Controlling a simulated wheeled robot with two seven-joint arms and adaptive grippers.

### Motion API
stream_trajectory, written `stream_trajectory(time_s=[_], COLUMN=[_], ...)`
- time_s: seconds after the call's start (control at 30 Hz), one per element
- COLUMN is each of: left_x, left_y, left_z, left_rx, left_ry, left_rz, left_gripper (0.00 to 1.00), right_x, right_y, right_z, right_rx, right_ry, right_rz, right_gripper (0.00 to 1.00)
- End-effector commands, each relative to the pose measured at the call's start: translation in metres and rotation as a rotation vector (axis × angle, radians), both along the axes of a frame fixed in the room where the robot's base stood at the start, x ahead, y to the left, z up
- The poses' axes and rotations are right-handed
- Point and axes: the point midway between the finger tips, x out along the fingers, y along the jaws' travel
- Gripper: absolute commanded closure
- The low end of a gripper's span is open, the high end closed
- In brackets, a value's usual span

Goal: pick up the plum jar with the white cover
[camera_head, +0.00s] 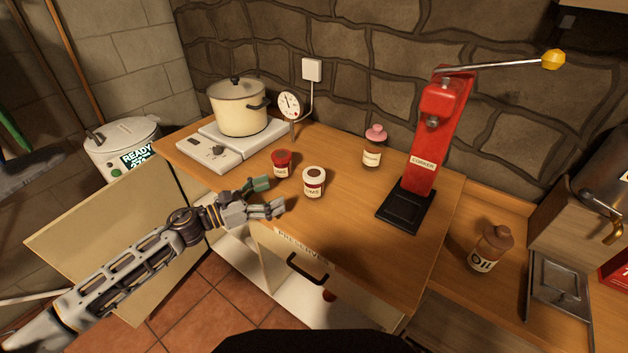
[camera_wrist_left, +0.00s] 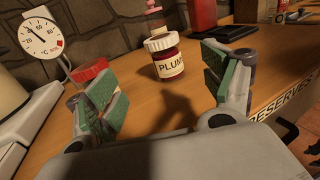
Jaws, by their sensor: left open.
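The plum jar (camera_head: 313,183) stands upright on the wooden worktop, with a white cover and a brownish patch on its top in the head view. In the left wrist view the plum jar (camera_wrist_left: 168,66) shows dark red contents and a label reading PLUM. My left gripper (camera_head: 270,196) is open and empty, just left of the jar in the head view. In the left wrist view the jar stands beyond and between the fingers of my left gripper (camera_wrist_left: 163,85), apart from both. My right gripper is not in view.
A red-lidded jar (camera_head: 281,164) stands close by, partly behind one finger in the left wrist view (camera_wrist_left: 90,70). A pink-covered jar (camera_head: 373,150) and a red corker (camera_head: 430,145) stand farther right. A pot (camera_head: 237,112) sits on a hotplate beside a dial gauge (camera_head: 289,106).

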Motion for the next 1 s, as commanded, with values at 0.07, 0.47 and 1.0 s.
stream_trajectory(time_s=[0.07, 0.47, 1.0], left_x=[0.000, 0.006, 0.031], left_y=[0.000, -0.010, -0.051], left_z=[0.000, 0.001, 0.002], left_rx=[0.000, -0.002, -0.001], left_ry=[0.000, 0.000, -0.001], left_rz=[0.000, 0.001, -0.001], left_gripper=[0.18, 0.18, 0.18], right_x=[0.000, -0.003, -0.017], right_y=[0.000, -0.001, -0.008], right_z=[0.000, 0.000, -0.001], right_rx=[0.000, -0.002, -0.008], right_ry=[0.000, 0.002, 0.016], right_rz=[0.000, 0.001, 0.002], right_gripper=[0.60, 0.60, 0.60])
